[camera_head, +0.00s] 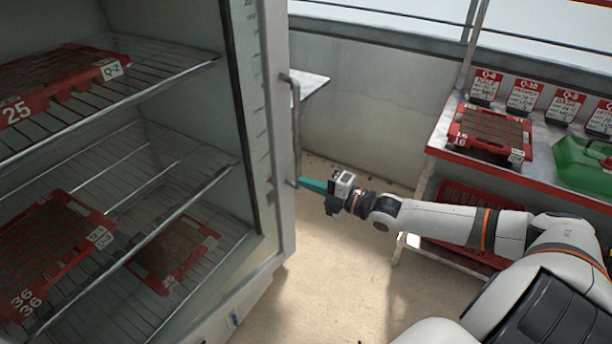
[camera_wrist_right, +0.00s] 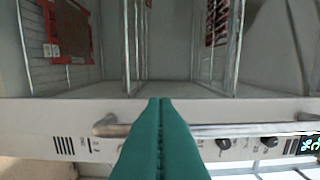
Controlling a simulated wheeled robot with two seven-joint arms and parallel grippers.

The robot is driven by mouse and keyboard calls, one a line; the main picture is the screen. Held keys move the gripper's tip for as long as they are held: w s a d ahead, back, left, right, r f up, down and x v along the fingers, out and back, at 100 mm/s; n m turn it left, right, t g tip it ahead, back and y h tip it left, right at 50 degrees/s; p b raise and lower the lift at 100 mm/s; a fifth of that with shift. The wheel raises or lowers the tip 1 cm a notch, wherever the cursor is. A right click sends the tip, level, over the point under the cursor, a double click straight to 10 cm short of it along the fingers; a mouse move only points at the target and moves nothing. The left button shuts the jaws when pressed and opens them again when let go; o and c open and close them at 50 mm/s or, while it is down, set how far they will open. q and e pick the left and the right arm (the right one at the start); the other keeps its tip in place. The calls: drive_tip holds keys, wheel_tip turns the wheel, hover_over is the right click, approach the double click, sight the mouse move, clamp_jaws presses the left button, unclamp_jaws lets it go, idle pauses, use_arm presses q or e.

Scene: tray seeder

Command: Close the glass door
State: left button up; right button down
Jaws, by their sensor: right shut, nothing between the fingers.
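The glass door (camera_head: 279,120) has a pale frame and stands at the left in the head view, with wire shelves showing behind its pane. I cannot tell whether a gap remains at its edge. Its upright bar handle (camera_head: 296,130) is on the outer side. My right gripper (camera_head: 312,185) has teal fingers, pressed together and empty, at the lower end of the handle; contact is unclear. In the right wrist view the shut fingers (camera_wrist_right: 160,103) cross in front of the handle (camera_wrist_right: 240,130), hiding part of it. My left gripper is not in view.
Red seed trays (camera_head: 168,252) lie on wire shelves (camera_head: 130,100) inside the cabinet. A red-edged bench (camera_head: 545,180) at the right holds a tray (camera_head: 490,135), label cards and a green container (camera_head: 585,163). The floor (camera_head: 335,265) between cabinet and bench is clear apart from my arm.

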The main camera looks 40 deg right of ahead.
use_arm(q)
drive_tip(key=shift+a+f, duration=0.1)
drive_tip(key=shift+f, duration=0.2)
use_arm(e)
drive_tip(key=shift+w+d, duration=0.4)
drive_tip(key=shift+w, duration=0.5)
drive_tip(key=shift+w+d, duration=0.35)
drive_tip(key=shift+w, duration=0.5)
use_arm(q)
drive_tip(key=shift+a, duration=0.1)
